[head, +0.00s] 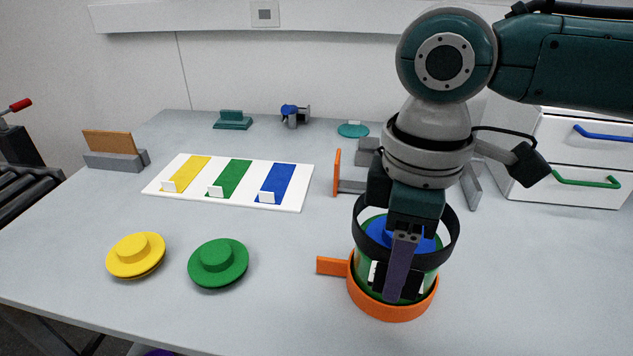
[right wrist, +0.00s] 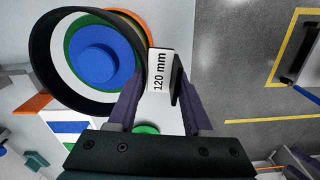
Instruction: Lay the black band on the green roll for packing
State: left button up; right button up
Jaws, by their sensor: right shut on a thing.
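The black band (head: 358,224) is a wide ring held level at the top of the green roll (head: 432,266). The roll stands upright in an orange round holder (head: 390,308), with a blue hub (head: 424,242) on top. My right gripper (head: 402,292) points down at the roll's near side. In the right wrist view its purple fingers (right wrist: 162,75) are shut on a white tab (right wrist: 159,72) marked "120 mm" beside the band (right wrist: 42,62). The blue hub (right wrist: 97,65) shows inside the band's opening. I cannot tell whether the band touches the roll. My left gripper is out of view.
A yellow disc (head: 136,256) and a green disc (head: 218,264) lie left of the holder. A white board (head: 225,194) with coloured strips lies behind them. An orange handle (head: 331,266) sticks out leftward from the holder. Drawers (head: 580,150) stand at the right.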

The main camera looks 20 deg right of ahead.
jog(key=shift+f+b, duration=0.6)
jog(key=shift+f, duration=0.65)
jog(key=shift+r+p, duration=0.25)
jog(key=shift+p, duration=0.4)
jog(key=shift+f, duration=0.25)
dwell(0.4)
jog(key=shift+r, duration=0.1)
